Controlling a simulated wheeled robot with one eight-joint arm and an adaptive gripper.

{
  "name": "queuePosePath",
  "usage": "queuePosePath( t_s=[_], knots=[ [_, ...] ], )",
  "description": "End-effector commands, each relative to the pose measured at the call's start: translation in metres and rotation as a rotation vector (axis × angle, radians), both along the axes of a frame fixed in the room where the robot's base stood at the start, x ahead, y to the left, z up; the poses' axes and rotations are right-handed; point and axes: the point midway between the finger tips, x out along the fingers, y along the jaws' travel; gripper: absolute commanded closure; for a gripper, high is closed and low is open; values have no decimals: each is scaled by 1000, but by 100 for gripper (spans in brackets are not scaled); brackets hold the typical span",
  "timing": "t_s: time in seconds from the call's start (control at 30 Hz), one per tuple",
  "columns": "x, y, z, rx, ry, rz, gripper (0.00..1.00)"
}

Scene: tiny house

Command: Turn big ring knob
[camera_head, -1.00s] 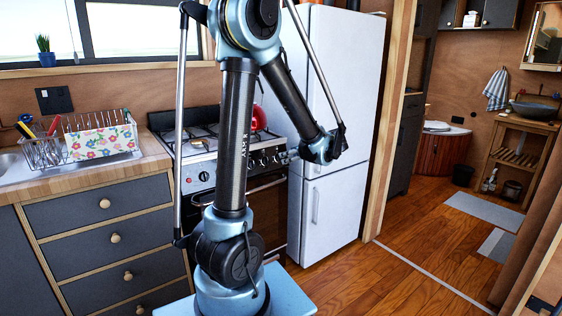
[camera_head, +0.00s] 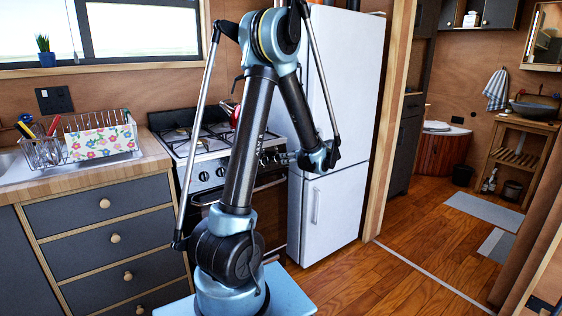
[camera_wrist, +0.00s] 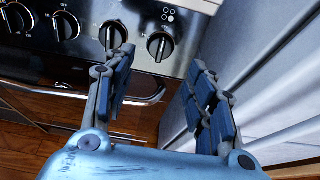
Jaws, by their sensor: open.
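The stove (camera_head: 212,172) has a row of black round knobs with white markings on its front panel. In the wrist view the rightmost knob (camera_wrist: 160,46) sits just ahead of my open gripper (camera_wrist: 160,66), in line with the gap between its two fingers. Nothing is between the fingers. A neighbouring knob (camera_wrist: 113,36) is partly behind the left finger. I cannot tell from the frames which knob is the big ring one. In the head view my gripper (camera_head: 280,157) points left at the right end of the panel, and my arm hides part of the stove.
The white fridge (camera_head: 340,110) stands close on the right of the stove, near my right finger. An oven handle (camera_wrist: 75,92) runs below the knobs.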

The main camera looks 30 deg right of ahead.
Motion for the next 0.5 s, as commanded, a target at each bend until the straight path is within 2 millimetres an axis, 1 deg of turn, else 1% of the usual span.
queuePosePath(
  t_s=[0.03, 0.2, 0.4, 0.5],
  knots=[
    [9, 1, -4, 1, 0, 4, 50],
    [36, 3, -15, -1, 1, 4, 50],
    [58, 5, -24, 0, 0, 1, 50],
    [65, 5, -27, 0, 0, 1, 50]
  ],
)
